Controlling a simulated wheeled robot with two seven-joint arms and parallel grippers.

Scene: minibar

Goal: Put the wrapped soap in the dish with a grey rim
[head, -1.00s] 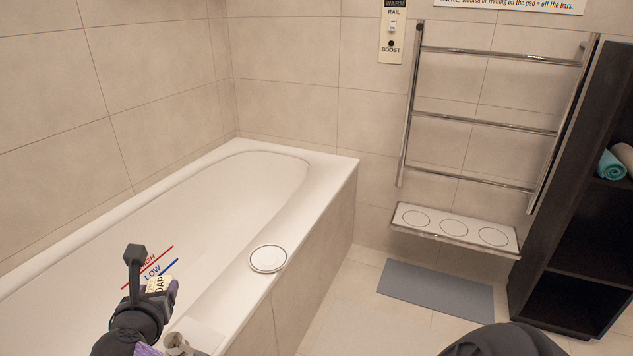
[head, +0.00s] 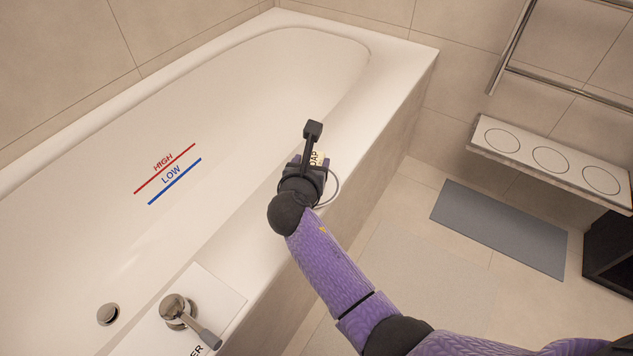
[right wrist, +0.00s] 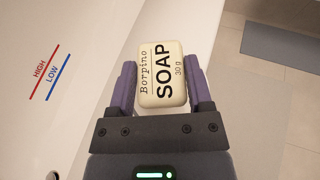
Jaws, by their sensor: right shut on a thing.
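The wrapped soap (right wrist: 162,75) is a cream block with dark lettering, held between the two fingers of my right gripper (right wrist: 162,88) in the right wrist view. In the head view, the soap (head: 319,159) shows only in part beside my right gripper (head: 313,163). The dish with a grey rim (head: 337,187) sits on the bathtub's wide edge. My right gripper and wrist cover most of it, leaving a curve of rim on the right. The gap between soap and dish cannot be judged. My left gripper is not in view.
The bathtub (head: 235,130) lies left of the arm, with red HIGH and blue LOW lines on its inner wall. A metal tap lever (head: 180,312) stands on the near edge. A shelf with several ringed circles (head: 551,160) and a grey mat (head: 500,228) are right.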

